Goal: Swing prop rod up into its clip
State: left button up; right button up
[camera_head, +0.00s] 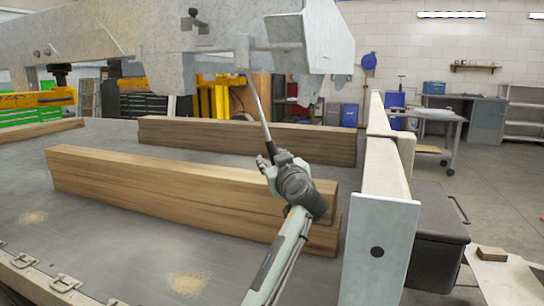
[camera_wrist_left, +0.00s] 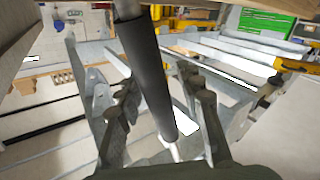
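The prop rod (camera_head: 258,108) is a thin grey rod hanging at a slant from the underside of the pale metal trailer frame (camera_head: 160,40). Its lower end is hidden at my left gripper (camera_head: 271,163). In the left wrist view the rod (camera_wrist_left: 148,75) shows a thick dark sleeve and a thin light end, running between the two fingers of my left gripper (camera_wrist_left: 160,112). The fingers stand apart on either side, with gaps visible beside the rod. I cannot make out the clip for certain. My right gripper is not in view.
Long timber beams (camera_head: 170,188) lie on the grey deck (camera_head: 120,235) beside my left arm, with another beam (camera_head: 245,138) behind. A pale upright panel (camera_head: 383,215) stands close to the right. A dark box (camera_head: 435,235) lies beyond it. The frame overhangs above.

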pick_arm(q)
jog(key=shift+w+a, duration=0.15)
jog(key=shift+w, duration=0.2)
grip_shut()
